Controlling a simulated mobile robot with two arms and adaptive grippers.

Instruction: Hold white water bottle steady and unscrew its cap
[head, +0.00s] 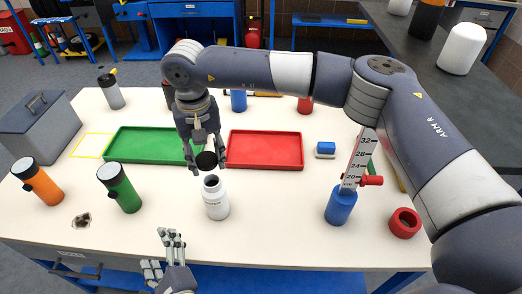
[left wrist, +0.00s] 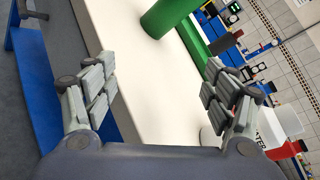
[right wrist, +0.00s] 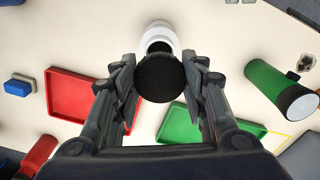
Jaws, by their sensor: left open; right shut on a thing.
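The white water bottle (head: 216,199) stands upright on the table near its front edge, its mouth uncovered. Its black cap (head: 206,161) is off the bottle. My right gripper (head: 208,168) is shut on the cap and holds it just above and behind the bottle mouth. In the right wrist view the cap (right wrist: 160,78) sits between the fingers, with the bottle (right wrist: 158,34) beyond it. My left gripper (head: 171,240) is open and empty in front of the table edge, apart from the bottle. In the left wrist view the bottle (left wrist: 276,126) is partly hidden behind a finger.
A green tray (head: 150,145) and a red tray (head: 265,149) lie behind the bottle. A green bottle (head: 121,188) and an orange bottle (head: 40,182) stand to the left.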

